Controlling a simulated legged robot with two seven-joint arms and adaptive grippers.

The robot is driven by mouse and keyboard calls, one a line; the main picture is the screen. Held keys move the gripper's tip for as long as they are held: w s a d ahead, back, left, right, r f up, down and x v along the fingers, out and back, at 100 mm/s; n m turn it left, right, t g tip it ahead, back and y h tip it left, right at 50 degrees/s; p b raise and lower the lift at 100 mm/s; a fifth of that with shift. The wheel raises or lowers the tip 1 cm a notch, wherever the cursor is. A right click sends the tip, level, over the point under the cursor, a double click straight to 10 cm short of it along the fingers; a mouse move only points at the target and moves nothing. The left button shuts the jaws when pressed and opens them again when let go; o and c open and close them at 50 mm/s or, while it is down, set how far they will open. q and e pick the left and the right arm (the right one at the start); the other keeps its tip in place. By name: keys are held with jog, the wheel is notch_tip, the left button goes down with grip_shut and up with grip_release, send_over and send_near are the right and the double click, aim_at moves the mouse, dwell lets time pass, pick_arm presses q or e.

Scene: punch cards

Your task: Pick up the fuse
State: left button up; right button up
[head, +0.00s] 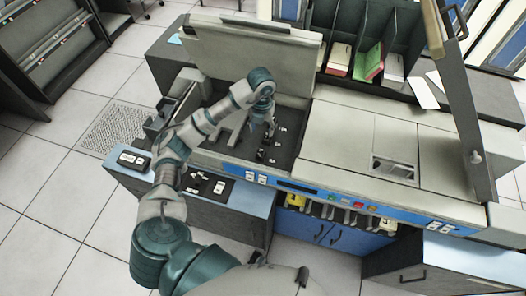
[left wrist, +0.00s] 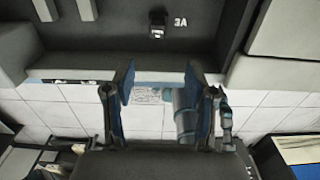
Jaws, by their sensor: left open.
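My left arm reaches over the open dark bay of the machine, and my left gripper (head: 262,122) is over the bay's right part. Small dark pieces beside white labels sit below it; one may be the fuse (head: 263,154), too small to tell. In the left wrist view a small dark block (left wrist: 157,24), likely a fuse, sits on the dark panel next to a white marking that reads 3A. My left gripper (left wrist: 162,88) is open there, with nothing between its blue-padded fingers. The block is beyond the fingertips, apart from them. My right gripper is not in view.
The raised lid (head: 250,50) stands behind the bay. A blue ledge (head: 255,202) in front holds a dark tray (head: 222,188) with small pieces and a black-and-white box (head: 133,160). A raised panel (head: 462,95) stands at right. Card slots (head: 366,62) are behind.

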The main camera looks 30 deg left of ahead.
pick_arm(q)
send_over(261, 149)
jog(key=f, duration=0.8)
jog(key=shift+w, duration=0.25)
jog(key=f, duration=0.4)
jog(key=shift+s+d+f+p, duration=0.1)
jog(key=shift+s+p, duration=0.2)
jog(key=shift+f, duration=0.45)
grip_shut()
